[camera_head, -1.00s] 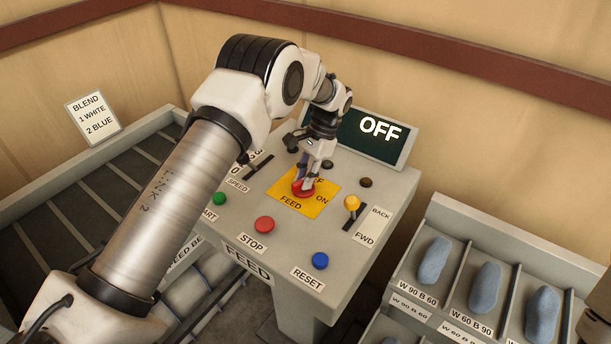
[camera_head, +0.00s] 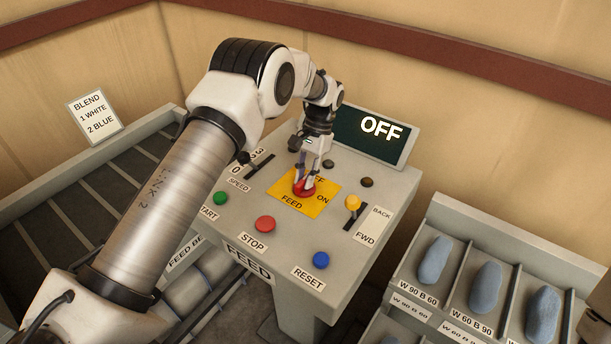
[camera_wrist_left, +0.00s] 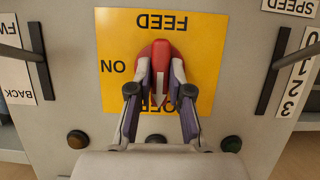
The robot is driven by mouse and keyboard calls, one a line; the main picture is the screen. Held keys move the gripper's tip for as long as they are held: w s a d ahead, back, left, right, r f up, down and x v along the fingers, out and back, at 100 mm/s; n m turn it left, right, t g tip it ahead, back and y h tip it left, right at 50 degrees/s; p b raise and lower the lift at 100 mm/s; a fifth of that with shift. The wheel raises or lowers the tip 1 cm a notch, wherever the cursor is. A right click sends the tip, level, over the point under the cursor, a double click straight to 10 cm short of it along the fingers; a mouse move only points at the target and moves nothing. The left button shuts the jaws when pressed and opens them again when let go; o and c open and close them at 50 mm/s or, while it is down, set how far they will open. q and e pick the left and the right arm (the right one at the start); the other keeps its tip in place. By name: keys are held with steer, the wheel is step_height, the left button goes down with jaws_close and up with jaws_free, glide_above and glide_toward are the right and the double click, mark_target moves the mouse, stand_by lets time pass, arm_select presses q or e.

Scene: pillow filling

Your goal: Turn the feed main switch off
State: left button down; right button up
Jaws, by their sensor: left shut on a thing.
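The feed main switch is a red rotary knob (camera_head: 304,189) on a yellow plate (camera_head: 290,205) marked FEED, ON and OFF, on the grey feed console. In the left wrist view the red knob (camera_wrist_left: 161,58) has its handle and white mark lined up toward the OFF word, which the gripper partly covers. My left gripper (camera_head: 304,181) is shut on the knob from above, with one finger on each side of the handle; it also shows in the left wrist view (camera_wrist_left: 159,90). The console display (camera_head: 372,134) reads OFF. My right gripper is not seen.
Around the plate are a yellow-knobbed BACK/FWD lever (camera_head: 352,202), a speed slider (camera_head: 258,162), a red stop button (camera_head: 265,223), a blue reset button (camera_head: 321,260) and a green button (camera_head: 220,198). Bins with blue-grey pieces (camera_head: 433,261) stand to the right.

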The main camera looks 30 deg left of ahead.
arm_select(q)
steer(key=c, duration=1.1)
jaws_free()
steer(key=shift+s+f, duration=0.1)
steer(key=shift+f, duration=0.05)
steer(key=v, duration=1.2)
